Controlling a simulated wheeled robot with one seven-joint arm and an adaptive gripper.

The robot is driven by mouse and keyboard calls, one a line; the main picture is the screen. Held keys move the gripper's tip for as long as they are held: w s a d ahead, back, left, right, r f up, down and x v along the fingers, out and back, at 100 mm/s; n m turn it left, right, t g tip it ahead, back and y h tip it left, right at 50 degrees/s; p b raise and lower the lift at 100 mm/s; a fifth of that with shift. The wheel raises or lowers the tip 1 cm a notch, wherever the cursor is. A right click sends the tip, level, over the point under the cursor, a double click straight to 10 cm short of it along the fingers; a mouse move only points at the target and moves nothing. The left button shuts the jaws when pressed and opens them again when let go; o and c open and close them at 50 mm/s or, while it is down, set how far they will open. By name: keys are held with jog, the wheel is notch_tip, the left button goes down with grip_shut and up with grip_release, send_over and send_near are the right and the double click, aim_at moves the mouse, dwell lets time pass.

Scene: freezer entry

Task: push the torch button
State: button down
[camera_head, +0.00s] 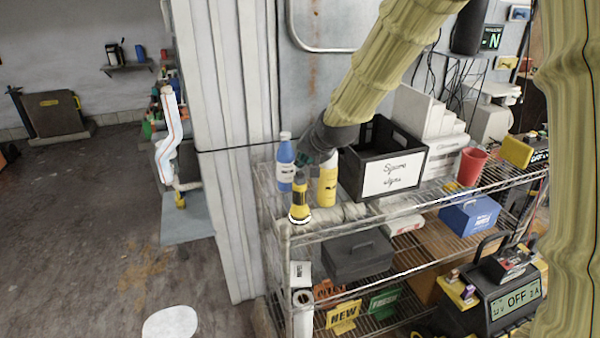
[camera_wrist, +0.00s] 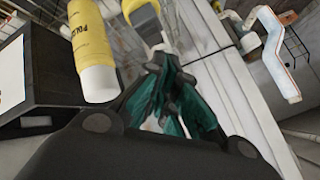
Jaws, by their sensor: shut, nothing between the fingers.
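The torch (camera_head: 299,198) is yellow and black with a pale ring at its base. It stands upright at the near left corner of the rack's top shelf. My gripper (camera_head: 306,158) is shut and empty, just behind and above the torch, between a blue bottle (camera_head: 285,165) and a yellow bottle (camera_head: 328,182). In the wrist view the dark green fingers (camera_wrist: 168,78) are together, pointing at a yellow and grey thing (camera_wrist: 138,8) that looks like the torch, cut off by the top edge. I cannot make out the button or whether the fingers touch the torch.
The yellow bottle (camera_wrist: 92,50) is close beside the fingers in the wrist view. A black sign crate (camera_head: 365,190) and a red cup (camera_head: 471,167) stand further right on the wire rack (camera_head: 400,220). A pale ribbed wall (camera_head: 215,130) is behind. Open floor (camera_head: 90,230) lies left.

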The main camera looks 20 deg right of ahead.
aim_at(303, 176)
jog(key=shift+f, duration=0.35)
jog(key=shift+f+b, duration=0.3)
jog(key=shift+f, duration=0.15)
dwell(0.9)
jog(key=shift+r, duration=0.1)
jog(key=shift+r+p, duration=0.75)
jog(key=shift+r, duration=0.1)
notch_tip(303, 176, up, 6)
jog(key=p, duration=0.4)
dwell(0.4)
